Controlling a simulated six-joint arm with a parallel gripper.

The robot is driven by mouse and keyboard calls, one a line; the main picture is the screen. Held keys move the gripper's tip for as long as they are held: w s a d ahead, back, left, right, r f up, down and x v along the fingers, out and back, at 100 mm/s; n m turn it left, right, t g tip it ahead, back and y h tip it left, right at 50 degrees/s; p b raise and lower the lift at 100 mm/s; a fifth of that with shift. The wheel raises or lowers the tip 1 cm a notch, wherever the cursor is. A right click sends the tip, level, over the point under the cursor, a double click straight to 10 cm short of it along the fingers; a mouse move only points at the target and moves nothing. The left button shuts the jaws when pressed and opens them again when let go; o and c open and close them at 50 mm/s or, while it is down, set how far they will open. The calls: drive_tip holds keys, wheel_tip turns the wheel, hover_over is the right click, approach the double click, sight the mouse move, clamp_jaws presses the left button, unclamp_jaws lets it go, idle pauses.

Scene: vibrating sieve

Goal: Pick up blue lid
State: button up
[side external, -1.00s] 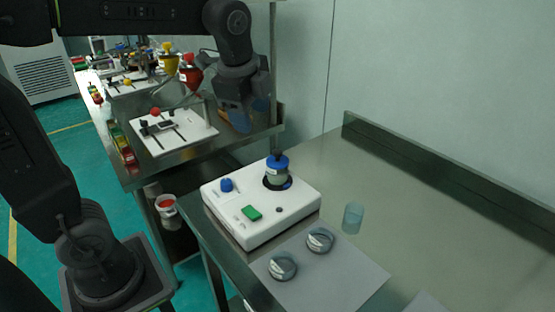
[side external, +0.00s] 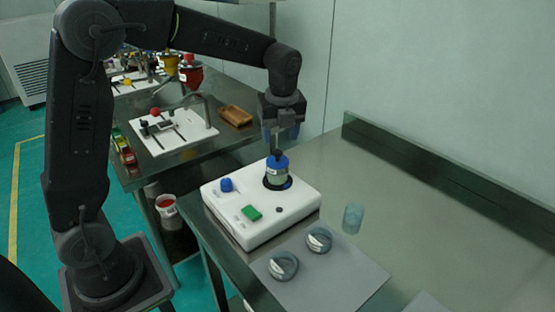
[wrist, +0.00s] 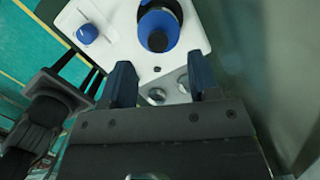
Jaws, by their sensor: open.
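The blue lid (side external: 277,161) sits on a pale container (side external: 277,177) standing in the round opening of the white sieve machine (side external: 235,215). A dark knob stands on the lid's top. In the wrist view the blue lid (wrist: 148,22) appears at the top centre, beyond the fingertips. My gripper (side external: 276,134) points down just above the lid and holds nothing. In the wrist view my gripper (wrist: 162,80) is open, with its two dark blue fingers well apart and the lid not between them.
The machine carries a blue knob (side external: 226,184) and a green button (side external: 252,212). Two round metal pieces (side external: 283,265) (side external: 319,239) lie on a pale sheet in front. A bluish clear cup (side external: 353,217) stands to the right. The table's right side is clear.

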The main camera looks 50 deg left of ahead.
sight(278, 151)
drive_tip(key=shift+a+f, duration=0.15)
drive_tip(key=shift+f, duration=0.8)
drive_tip(key=shift+a+f, duration=0.2)
drive_tip(key=shift+f, duration=0.8)
drive_tip(key=shift+a+f, duration=0.15)
drive_tip(key=shift+f, duration=0.8)
drive_tip(key=shift+c, duration=0.5)
drive_tip(key=c, duration=0.9)
